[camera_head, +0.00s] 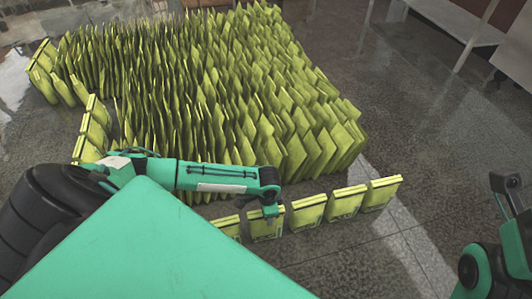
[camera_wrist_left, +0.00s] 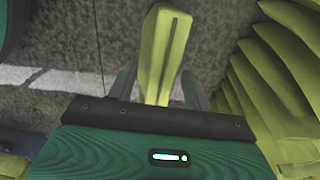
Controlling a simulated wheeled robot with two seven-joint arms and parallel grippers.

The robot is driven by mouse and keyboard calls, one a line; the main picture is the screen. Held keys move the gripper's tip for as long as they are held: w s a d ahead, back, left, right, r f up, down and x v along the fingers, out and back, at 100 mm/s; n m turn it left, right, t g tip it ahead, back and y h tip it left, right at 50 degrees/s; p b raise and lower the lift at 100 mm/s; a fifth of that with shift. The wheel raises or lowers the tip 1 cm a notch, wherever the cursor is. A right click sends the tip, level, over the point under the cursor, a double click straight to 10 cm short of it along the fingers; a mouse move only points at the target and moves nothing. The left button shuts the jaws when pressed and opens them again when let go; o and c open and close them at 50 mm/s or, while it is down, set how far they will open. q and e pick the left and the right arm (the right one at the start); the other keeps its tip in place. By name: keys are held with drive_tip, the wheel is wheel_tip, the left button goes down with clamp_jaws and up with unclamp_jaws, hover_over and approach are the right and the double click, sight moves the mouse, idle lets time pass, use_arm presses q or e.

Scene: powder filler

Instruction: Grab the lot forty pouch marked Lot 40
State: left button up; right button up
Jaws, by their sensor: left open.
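Yellow-green pouches stand in a front row on the floor; their labels are too small to read, so I cannot tell which is marked Lot 40. My left gripper (camera_head: 270,210) is at the top of one front-row pouch (camera_head: 267,228), partly hiding it. In the left wrist view, my left gripper (camera_wrist_left: 157,88) is open, with a finger on each side of a pouch (camera_wrist_left: 165,50) seen from its narrow top. Gaps show beside the pouch. My right gripper (camera_head: 507,188) is partly in view at the right edge, away from the pouches; its jaws are unclear.
A dense block of upright pouches (camera_head: 230,90) fills the floor behind the front row. Neighbouring pouches (camera_head: 308,212) stand close on the right. More line the left side (camera_head: 92,130). A pale table (camera_head: 460,20) stands back right. Floor at right is clear.

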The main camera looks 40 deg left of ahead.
use_arm(q)
drive_tip(key=shift+f+p, duration=0.2)
drive_tip(key=shift+p, duration=0.1)
idle(0.4)
clamp_jaws()
